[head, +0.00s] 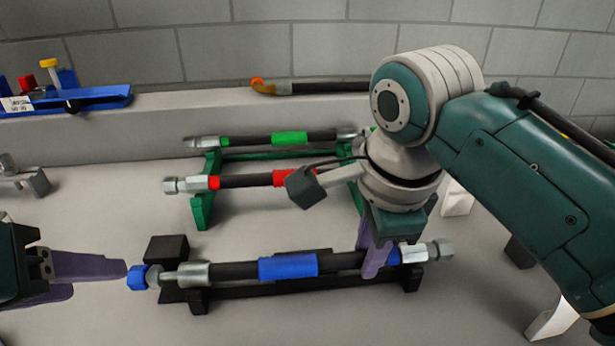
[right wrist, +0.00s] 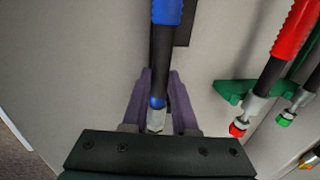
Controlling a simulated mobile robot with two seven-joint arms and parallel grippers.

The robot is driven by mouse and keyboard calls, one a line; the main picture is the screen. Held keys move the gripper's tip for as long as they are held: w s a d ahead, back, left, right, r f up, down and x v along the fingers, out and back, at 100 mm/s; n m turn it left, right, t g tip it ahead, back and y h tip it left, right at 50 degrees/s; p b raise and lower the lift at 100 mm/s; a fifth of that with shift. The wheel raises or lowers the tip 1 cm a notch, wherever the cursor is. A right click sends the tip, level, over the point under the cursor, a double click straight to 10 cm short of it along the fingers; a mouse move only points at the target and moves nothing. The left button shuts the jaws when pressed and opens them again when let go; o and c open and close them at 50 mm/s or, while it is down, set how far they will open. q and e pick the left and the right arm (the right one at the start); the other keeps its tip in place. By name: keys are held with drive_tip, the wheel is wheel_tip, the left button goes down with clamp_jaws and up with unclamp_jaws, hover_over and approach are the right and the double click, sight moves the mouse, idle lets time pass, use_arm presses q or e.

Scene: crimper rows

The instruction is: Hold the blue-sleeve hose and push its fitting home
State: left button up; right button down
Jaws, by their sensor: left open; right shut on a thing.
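The blue-sleeve hose (head: 330,262) lies level along a low black stand (head: 262,289), its blue sleeve (head: 288,267) near the middle. Its left end has a steel ferrule (head: 193,273) and a fitting with a blue hex end (head: 138,277); some metal stem shows between them. My left gripper (head: 100,281) is open, its purple fingers just left of the blue hex end. My right gripper (head: 376,258) is shut on the hose near its right end, by a blue band. In the right wrist view, its purple fingers flank the hose (right wrist: 161,50), with the steel end between them.
Behind, a green stand (head: 202,205) carries a green-sleeve hose (head: 290,138) and a red-sleeve hose (head: 245,181). A blue tool (head: 100,95) and an orange-ended hose (head: 320,88) lie on the back ledge. The bench in front of the black stand is clear.

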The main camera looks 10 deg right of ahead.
idle(0.8)
use_arm(q)
drive_tip(key=shift+o, duration=1)
drive_tip(key=m+g+y, duration=0.5)
drive_tip(key=m+g, duration=0.1)
drive_tip(key=m, duration=1.5)
approach(141, 272)
drive_tip(key=x, duration=0.9)
drive_tip(key=shift+w+f, duration=0.1)
clamp_jaws()
